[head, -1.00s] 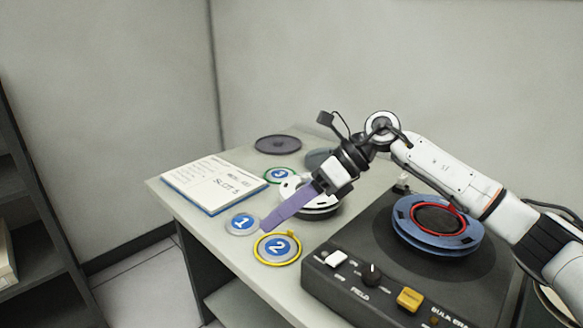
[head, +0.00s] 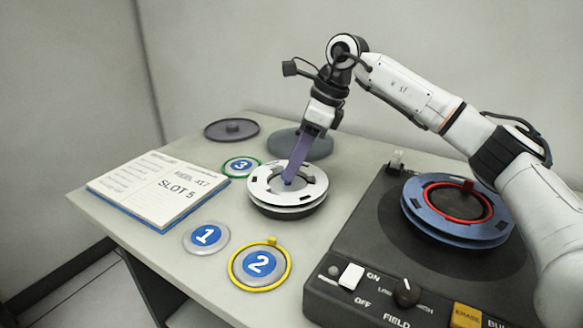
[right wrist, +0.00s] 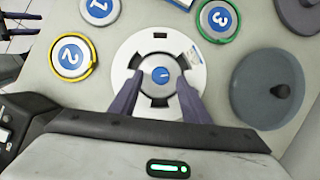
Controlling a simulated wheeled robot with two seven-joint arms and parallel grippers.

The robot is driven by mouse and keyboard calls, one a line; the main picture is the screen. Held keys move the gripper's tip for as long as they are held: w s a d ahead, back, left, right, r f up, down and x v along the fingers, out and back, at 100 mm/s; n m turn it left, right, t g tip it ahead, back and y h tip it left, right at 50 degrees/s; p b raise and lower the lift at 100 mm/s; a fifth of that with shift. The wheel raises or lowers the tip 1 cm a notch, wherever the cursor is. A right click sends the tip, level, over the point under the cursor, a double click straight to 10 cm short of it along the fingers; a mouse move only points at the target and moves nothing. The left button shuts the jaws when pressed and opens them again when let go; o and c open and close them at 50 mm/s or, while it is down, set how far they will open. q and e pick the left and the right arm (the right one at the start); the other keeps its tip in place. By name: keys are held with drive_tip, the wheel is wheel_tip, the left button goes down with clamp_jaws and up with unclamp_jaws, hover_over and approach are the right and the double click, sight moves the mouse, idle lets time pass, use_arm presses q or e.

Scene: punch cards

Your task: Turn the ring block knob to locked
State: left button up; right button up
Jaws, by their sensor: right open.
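A white reel (head: 262,190) lies flat on the table in the head view. In the right wrist view it is a white ring (right wrist: 130,62) with dark slots around a grey hub. A small blue disc with a white mark (right wrist: 160,74) sits at the hub's middle and looks like a knob. No lock lettering is readable on it. My right gripper (head: 288,183) points down over the hub with long purple fingers. In the right wrist view its fingers (right wrist: 157,98) are apart, one on each side of the hub; contact cannot be told.
Numbered discs 1 (head: 206,236), 2 in a yellow ring (head: 260,264) and 3 in a green ring (head: 240,167) lie nearby. An open notebook (head: 150,188) is at left. The dark eraser unit (head: 345,232) carries a blue reel (head: 420,215). Grey lids (head: 231,128) lie behind.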

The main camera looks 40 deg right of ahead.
drive_tip(key=shift+w+a+f, duration=0.15)
drive_tip(key=shift+f, duration=0.35)
use_arm(q)
drive_tip(key=shift+w+r, duration=0.2)
drive_tip(key=shift+w, duration=0.15)
use_arm(e)
drive_tip(key=shift+w+a+f, duration=0.1)
drive_tip(key=shift+w+f, duration=0.05)
drive_tip(key=shift+f, duration=0.1)
drive_tip(key=c, duration=1)
use_arm(q)
drive_tip(key=shift+s+a+f, duration=0.1)
drive_tip(key=shift+f, duration=0.1)
use_arm(e)
drive_tip(key=shift+c, duration=0.2)
